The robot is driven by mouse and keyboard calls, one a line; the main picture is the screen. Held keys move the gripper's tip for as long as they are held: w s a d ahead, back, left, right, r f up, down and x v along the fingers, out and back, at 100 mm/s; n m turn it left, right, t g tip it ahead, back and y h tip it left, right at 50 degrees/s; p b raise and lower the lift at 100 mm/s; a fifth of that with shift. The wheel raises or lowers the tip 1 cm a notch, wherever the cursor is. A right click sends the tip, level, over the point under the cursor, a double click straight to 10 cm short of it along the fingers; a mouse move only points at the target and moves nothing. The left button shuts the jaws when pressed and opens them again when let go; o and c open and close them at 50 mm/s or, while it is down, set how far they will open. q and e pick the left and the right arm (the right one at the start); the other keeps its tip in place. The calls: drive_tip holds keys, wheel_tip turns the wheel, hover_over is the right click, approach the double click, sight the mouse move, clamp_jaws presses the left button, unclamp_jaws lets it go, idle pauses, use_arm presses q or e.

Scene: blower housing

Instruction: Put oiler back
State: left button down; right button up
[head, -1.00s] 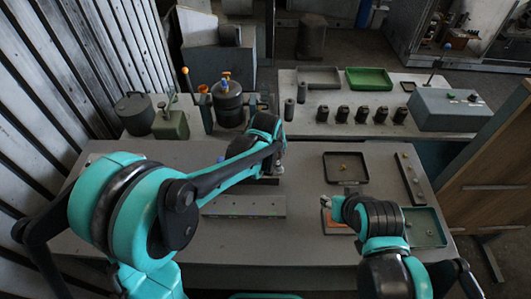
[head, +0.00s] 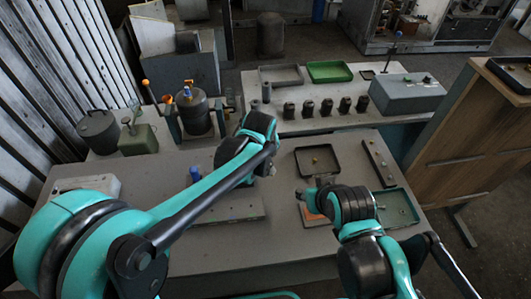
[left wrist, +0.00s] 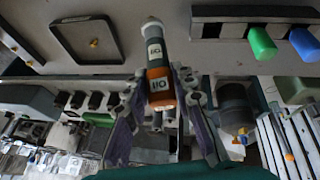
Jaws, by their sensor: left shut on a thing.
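The oiler (left wrist: 158,72) is a small bottle with a grey-white upper part, an orange and dark green lower part and "OIL" labels. It sits between the two fingers of my left gripper (left wrist: 160,92) in the left wrist view, and the fingers are shut on it. In the head view the left gripper (head: 268,168) is mostly hidden behind its own arm, over the middle of the table, so the oiler is not clear there. A long grey rack (head: 235,208) lies in front of it. My right gripper (head: 308,196) is low near an orange pad (head: 312,215); its fingers are unclear.
A blue-topped piece (head: 195,174) stands at the rack. The left wrist view shows a green cylinder (left wrist: 262,43), a blue cylinder (left wrist: 305,44) and dark openings beside them. A black tray (head: 318,172), a bolt strip (head: 378,164) and a green tray (head: 408,222) occupy the right side.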

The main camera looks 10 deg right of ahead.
use_arm(q)
drive_tip(key=shift+w+a+r+m, duration=0.15)
drive_tip(key=shift+w+a+m, duration=0.05)
drive_tip(key=shift+a+m, duration=0.3)
drive_tip(key=w+a+r+m+h+p, duration=0.4)
drive_tip(key=a+m, duration=0.4)
drive_tip(key=m, duration=0.1)
wheel_tip(320, 180, down, 8)
drive_tip(key=b, duration=0.6)
drive_tip(key=shift+m, duration=0.3)
drive_tip(key=shift+s+a, duration=0.1)
drive_tip(key=shift+f, duration=0.15)
drive_tip(key=shift+f+b, duration=0.7)
drive_tip(key=shift+f+b, duration=0.9)
drive_tip(key=shift+f, duration=0.1)
